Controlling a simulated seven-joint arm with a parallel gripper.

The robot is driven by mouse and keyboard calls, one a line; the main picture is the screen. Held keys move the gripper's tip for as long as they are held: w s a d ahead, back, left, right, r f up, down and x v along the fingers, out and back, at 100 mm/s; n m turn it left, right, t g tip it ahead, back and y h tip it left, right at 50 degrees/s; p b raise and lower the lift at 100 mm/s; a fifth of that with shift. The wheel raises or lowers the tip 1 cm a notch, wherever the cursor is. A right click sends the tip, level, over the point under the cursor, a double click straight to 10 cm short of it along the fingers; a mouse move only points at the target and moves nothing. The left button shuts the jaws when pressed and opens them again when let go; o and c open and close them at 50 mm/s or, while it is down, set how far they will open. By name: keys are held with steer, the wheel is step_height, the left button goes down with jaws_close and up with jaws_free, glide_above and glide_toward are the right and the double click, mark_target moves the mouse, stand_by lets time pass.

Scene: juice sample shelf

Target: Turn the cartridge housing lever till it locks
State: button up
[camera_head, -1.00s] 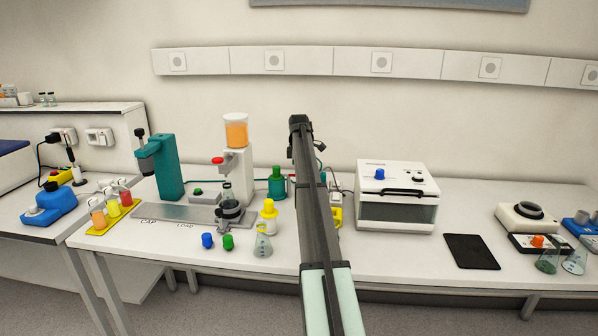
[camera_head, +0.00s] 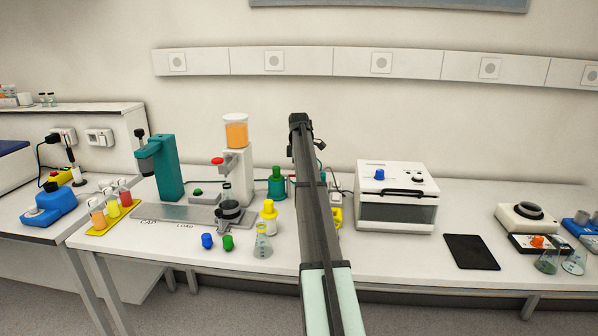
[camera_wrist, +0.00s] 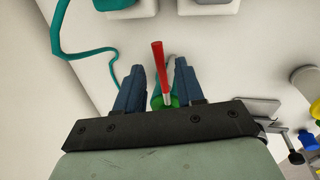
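In the wrist view a red lever (camera_wrist: 158,56) with a pale lower shaft stands between my gripper's two dark blue fingers (camera_wrist: 158,84). The fingers are apart, with a gap visible on each side of the lever. A green round part (camera_wrist: 164,101) shows at the lever's lower end, partly hidden by the gripper's black crossbar. I cannot tell whether the lever is locked. In the head view my arm covers the spot where the gripper works, and neither the fingers nor the lever can be made out.
A teal cable (camera_wrist: 66,52) runs beside the fingers.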

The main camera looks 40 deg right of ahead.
step_height(320, 180, up, 13)
steer(key=s+a, duration=0.1)
steer(key=s, duration=0.1)
steer(key=shift+a, duration=0.3)
steer(key=shift+f, duration=0.15)
